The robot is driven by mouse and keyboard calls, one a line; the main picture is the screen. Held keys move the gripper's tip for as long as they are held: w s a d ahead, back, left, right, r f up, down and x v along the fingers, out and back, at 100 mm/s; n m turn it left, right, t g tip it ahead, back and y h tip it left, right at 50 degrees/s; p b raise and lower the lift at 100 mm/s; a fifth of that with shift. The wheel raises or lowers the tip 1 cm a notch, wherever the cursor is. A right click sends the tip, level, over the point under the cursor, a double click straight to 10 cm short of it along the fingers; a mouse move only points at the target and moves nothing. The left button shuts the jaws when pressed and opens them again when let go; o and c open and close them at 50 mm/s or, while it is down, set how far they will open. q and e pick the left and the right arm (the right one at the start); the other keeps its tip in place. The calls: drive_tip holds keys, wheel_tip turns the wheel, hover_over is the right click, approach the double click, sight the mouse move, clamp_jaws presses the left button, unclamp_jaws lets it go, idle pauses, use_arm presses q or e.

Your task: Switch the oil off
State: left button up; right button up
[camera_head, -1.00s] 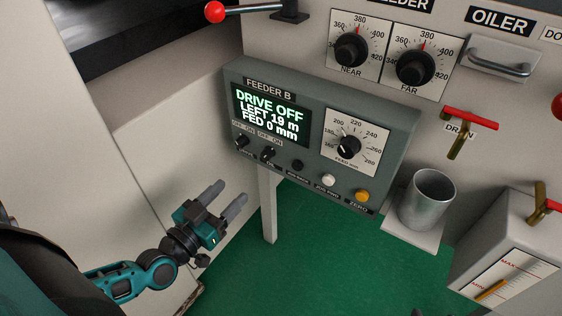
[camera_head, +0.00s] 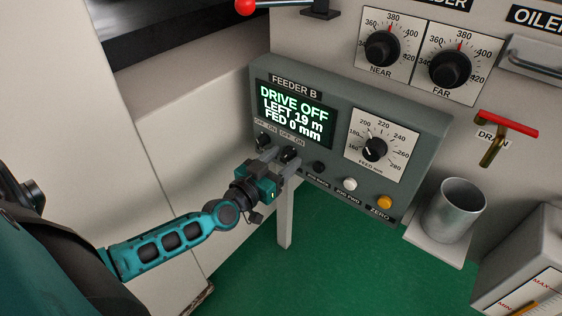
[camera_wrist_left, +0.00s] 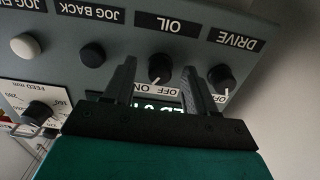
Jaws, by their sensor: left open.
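The feeder B panel (camera_head: 330,165) has two small black knobs on its lower left, each with OFF and ON marks. In the left wrist view, upside down, the OIL knob (camera_wrist_left: 159,67) has its white pointer towards ON. The DRIVE knob (camera_wrist_left: 222,76) is to its right there, and its left-hand place shows in the head view (camera_head: 263,139). My left gripper (camera_head: 279,154) is open at the panel, its fingers on either side of the OIL knob. I cannot tell whether they touch it. My right gripper is not in view.
The screen (camera_head: 293,108) reads DRIVE OFF, LEFT 19 m, FED 0 mm. The black jog back button (camera_wrist_left: 92,55), white jog forward button (camera_head: 349,184), orange zero button (camera_head: 385,202) and feed dial (camera_head: 375,149) are close by. A metal cup (camera_head: 453,210) stands right, below the red drain handle (camera_head: 508,123).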

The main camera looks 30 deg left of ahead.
use_arm(q)
drive_tip(key=shift+c, duration=0.4)
drive_tip(key=c, duration=1)
drive_tip(key=shift+o, duration=0.2)
drive_tip(key=shift+n, duration=0.3)
drive_tip(key=n, duration=0.3)
drive_tip(key=shift+p, duration=0.35)
drive_tip(key=n, duration=0.2)
drive_tip(key=shift+n, duration=0.3)
drive_tip(key=n, duration=0.5)
drive_tip(key=shift+d+n, duration=0.1)
drive_tip(key=shift+n, duration=0.2)
